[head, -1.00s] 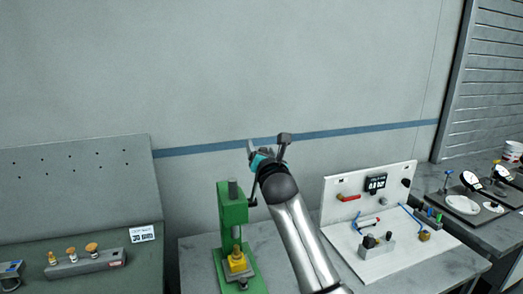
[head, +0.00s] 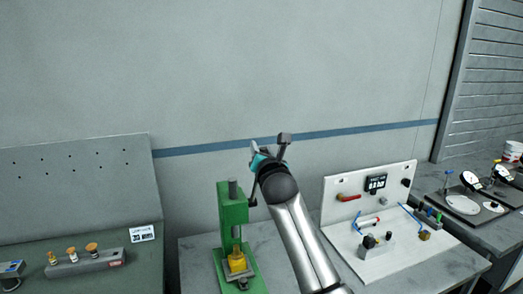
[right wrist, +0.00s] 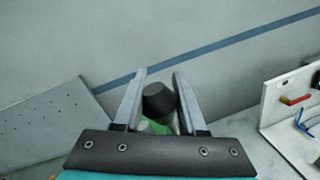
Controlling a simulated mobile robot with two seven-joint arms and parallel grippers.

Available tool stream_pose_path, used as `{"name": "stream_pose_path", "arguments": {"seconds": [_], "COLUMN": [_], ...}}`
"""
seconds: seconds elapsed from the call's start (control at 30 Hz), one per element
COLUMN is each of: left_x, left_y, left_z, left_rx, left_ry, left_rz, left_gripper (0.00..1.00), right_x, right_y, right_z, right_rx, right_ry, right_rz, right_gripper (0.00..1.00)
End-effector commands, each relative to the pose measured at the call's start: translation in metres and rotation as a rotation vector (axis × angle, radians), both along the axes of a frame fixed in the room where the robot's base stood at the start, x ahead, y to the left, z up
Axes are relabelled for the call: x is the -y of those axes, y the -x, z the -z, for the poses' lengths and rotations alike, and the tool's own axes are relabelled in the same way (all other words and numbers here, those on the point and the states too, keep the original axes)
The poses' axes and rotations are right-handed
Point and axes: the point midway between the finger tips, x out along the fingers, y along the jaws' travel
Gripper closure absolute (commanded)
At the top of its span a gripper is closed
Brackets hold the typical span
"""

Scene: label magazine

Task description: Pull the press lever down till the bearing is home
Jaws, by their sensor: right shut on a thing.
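My right gripper (head: 256,152) is at the lever's top. In the right wrist view its fingers (right wrist: 160,85) are shut on the lever's black knob (right wrist: 158,103). My left gripper is out of view.
A white panel (head: 340,205) with a small display and blue tubes stands right of the press. A green bench with a sloping board (head: 75,175) and a grey block of knobs (head: 85,262) is at the left.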

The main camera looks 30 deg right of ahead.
Motion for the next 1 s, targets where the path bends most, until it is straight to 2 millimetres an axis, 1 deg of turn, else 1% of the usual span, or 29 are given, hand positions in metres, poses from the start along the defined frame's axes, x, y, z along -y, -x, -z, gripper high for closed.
{"name": "stream_pose_path", "arguments": {"seconds": [0.77, 1.0], "left_x": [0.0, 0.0], "left_y": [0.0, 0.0], "left_z": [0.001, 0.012], "left_rx": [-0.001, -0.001], "left_ry": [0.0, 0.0], "left_rz": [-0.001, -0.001], "left_gripper": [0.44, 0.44], "right_x": [0.0, -0.001], "right_y": [0.001, 0.009], "right_z": [0.001, 0.008], "right_rx": [0.001, 0.038], "right_ry": [0.002, 0.01], "right_rz": [0.001, 0.005], "right_gripper": [1.0, 1.0]}}
